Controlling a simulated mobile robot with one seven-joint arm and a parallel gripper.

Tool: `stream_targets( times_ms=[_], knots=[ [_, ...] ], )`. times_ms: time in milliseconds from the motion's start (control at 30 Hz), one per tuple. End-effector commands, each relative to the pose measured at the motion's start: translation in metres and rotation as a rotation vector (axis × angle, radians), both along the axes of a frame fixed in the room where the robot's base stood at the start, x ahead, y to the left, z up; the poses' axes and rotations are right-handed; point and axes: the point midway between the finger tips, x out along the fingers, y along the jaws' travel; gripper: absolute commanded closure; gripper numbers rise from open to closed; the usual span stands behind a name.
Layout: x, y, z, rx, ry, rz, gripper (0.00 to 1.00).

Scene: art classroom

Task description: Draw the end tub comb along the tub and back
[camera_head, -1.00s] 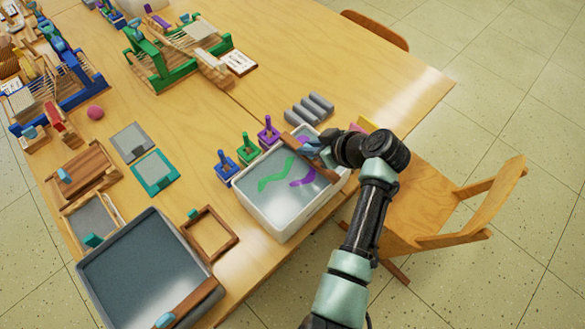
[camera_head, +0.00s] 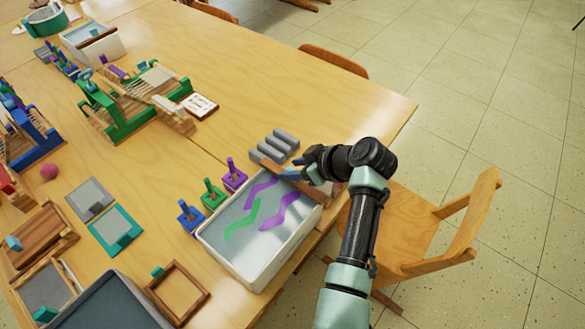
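The white tub (camera_head: 243,281) of clear liquid stands at the table's right edge, with wavy green and purple streaks on its surface. The brown wooden comb (camera_head: 271,168) lies across the tub at its far end, beside the grey blocks. My gripper (camera_head: 306,169) is at the comb's pale blue handle (camera_head: 291,172), over the far end of the tub. It appears shut on the handle, though the fingertips are small and partly hidden. My wrist covers the comb's right end.
Blue (camera_head: 190,216), green (camera_head: 213,194) and purple (camera_head: 234,175) stamp-like tools stand along the tub's left side. Grey ridged blocks (camera_head: 274,147) sit just beyond it. A wooden frame (camera_head: 178,292) lies at the near left. A wooden chair (camera_head: 400,235) stands close on the right.

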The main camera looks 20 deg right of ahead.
Motion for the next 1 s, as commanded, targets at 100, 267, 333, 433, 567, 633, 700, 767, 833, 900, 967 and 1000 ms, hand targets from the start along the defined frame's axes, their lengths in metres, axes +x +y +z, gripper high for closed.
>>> stream_targets(
  times_ms=[100, 267, 333, 433, 567, 633, 700, 767, 833, 900, 967, 1000],
  knots=[
    [0.000, 0.001, -0.001, 0.002, 0.002, 0.003, 0.53],
    [-0.001, 0.002, -0.001, 0.002, 0.003, 0.005, 0.53],
    [-0.002, 0.001, 0.001, 0.002, 0.003, 0.005, 0.53],
    [-0.008, -0.004, 0.008, 0.002, 0.001, 0.004, 0.53],
    [-0.021, -0.014, 0.024, 0.002, 0.000, 0.001, 0.53],
    [-0.030, -0.021, 0.036, 0.001, -0.001, 0.001, 0.53],
    [-0.040, -0.028, 0.048, -0.001, -0.002, 0.000, 0.53],
    [-0.048, -0.033, 0.057, 0.000, 0.000, 0.000, 0.53],
    [-0.055, -0.039, 0.067, 0.001, -0.001, 0.000, 0.53],
    [-0.062, -0.043, 0.075, 0.001, -0.001, 0.001, 0.53],
    [-0.067, -0.047, 0.081, 0.001, -0.001, 0.001, 0.53],
    [-0.069, -0.049, 0.084, 0.001, 0.000, 0.001, 0.53]
  ],
)
